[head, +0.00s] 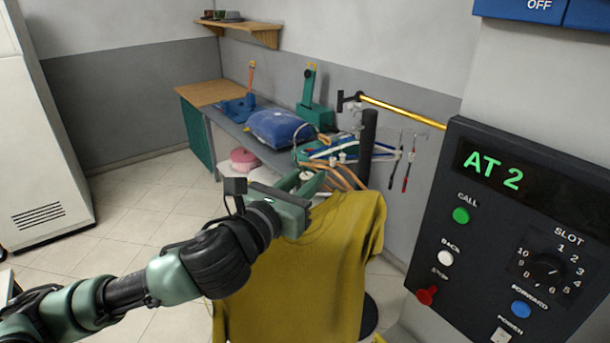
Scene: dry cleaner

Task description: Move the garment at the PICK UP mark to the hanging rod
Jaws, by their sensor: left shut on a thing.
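A mustard-yellow short-sleeved garment (310,265) hangs in the lower middle of the head view. My left gripper (308,184) is shut at the top of the garment, at its hanger. The hanger is mostly hidden by the gripper and cloth. A yellow rod (403,111) runs along the back wall, above and to the right of my left gripper and apart from the garment. Its right end is hidden behind the control panel. No PICK UP mark shows. My right gripper is not in view.
A dark control panel (480,255) showing "AT 2" stands close on the right. Several hangers (345,150) sit by a black post (367,140) behind the garment. A workbench (222,118) holds a blue bundle (279,127). The tiled floor (135,215) at left is clear.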

